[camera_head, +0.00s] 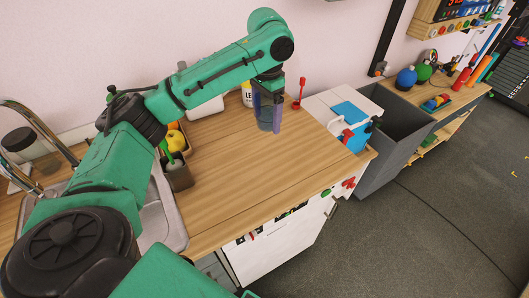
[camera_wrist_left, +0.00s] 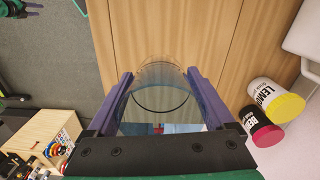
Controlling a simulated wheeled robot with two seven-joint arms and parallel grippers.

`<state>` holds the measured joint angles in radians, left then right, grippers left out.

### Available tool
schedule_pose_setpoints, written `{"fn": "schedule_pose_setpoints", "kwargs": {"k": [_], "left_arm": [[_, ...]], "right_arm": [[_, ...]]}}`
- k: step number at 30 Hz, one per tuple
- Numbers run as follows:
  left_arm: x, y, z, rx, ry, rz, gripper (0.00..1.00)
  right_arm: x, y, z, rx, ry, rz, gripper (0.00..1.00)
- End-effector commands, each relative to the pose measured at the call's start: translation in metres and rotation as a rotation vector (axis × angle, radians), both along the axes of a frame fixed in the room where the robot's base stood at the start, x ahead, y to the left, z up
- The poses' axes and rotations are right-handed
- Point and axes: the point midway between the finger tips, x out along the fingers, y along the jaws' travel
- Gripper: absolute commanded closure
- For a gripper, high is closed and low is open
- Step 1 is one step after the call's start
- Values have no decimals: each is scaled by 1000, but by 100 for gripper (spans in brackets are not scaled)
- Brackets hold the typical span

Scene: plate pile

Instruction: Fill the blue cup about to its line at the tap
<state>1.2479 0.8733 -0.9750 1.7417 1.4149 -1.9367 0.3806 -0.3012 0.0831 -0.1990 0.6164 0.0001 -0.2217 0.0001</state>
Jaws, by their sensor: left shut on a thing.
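My left gripper (camera_head: 267,98) is shut on a clear bluish cup (camera_head: 268,118). The cup is over the right part of the wooden counter; whether its base touches the wood is unclear. In the left wrist view the cup (camera_wrist_left: 160,72) sits between two purple fingers, with a dark ring line around it. No water can be made out in it. The chrome tap (camera_head: 38,118) stands at the far left, over the steel sink (camera_head: 160,212), which my arm partly covers. The cup is well to the right of the tap.
A white tub labelled LEMON (camera_wrist_left: 262,92) with a red-lidded container (camera_wrist_left: 264,132) stands close by the cup. The front middle counter is clear. A grey bin (camera_head: 385,150) stands beyond the right edge.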

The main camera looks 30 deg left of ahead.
Motion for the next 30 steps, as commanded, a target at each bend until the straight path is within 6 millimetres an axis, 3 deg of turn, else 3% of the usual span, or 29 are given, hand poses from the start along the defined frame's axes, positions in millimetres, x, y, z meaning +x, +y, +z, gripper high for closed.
{"fn": "schedule_pose_setpoints", "kwargs": {"k": [1,3,5,8,11,18,30], "left_arm": [[9,6,20,-1,-5,-42,67],[14,12,36,0,-1,-100,67],[16,15,39,1,3,-129,67],[15,16,17,1,10,-142,67],[15,16,-18,0,11,-141,67],[15,17,-86,4,8,-137,67],[16,17,-155,4,2,-137,67]], "right_arm": [[-9,-4,2,-6,15,-3,50],[-16,-9,2,-13,26,-3,50],[-16,-10,0,-15,26,-2,50],[-10,-9,-9,-12,15,-2,50],[5,-3,-21,-3,-9,-1,50],[11,11,-4,16,-21,0,50],[1,5,4,7,-4,2,50]]}}
